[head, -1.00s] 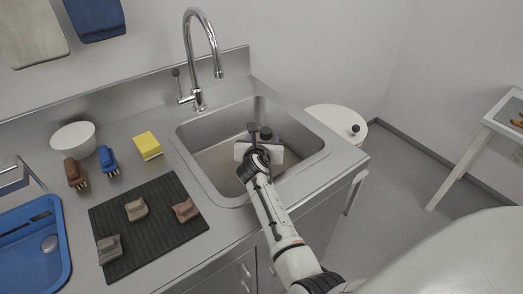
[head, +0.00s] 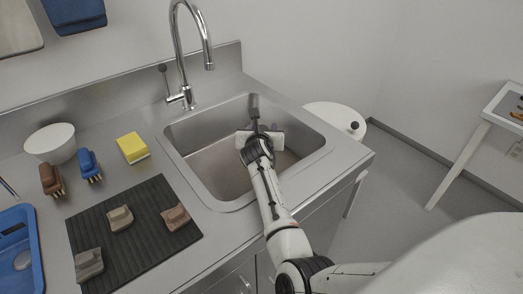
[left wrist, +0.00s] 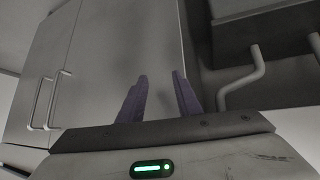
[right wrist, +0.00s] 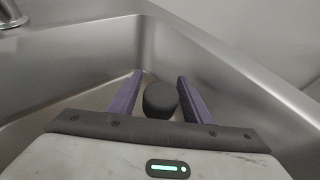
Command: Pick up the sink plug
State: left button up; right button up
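The sink plug (right wrist: 161,99), dark and round, shows in the right wrist view between the two purple fingers of my right gripper (right wrist: 160,95). The fingers are apart, with a gap on either side of the plug; I cannot tell its exact height over the sink floor.
The sink walls (right wrist: 215,55) stand close around my right gripper. The tap (head: 187,95) rises behind the sink. Left on the counter are a yellow sponge (head: 132,147), brushes, a bowl (head: 50,143), a blue tub (head: 20,265) and a dark mat (head: 150,240) with sherds.

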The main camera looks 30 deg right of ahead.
grip_shut()
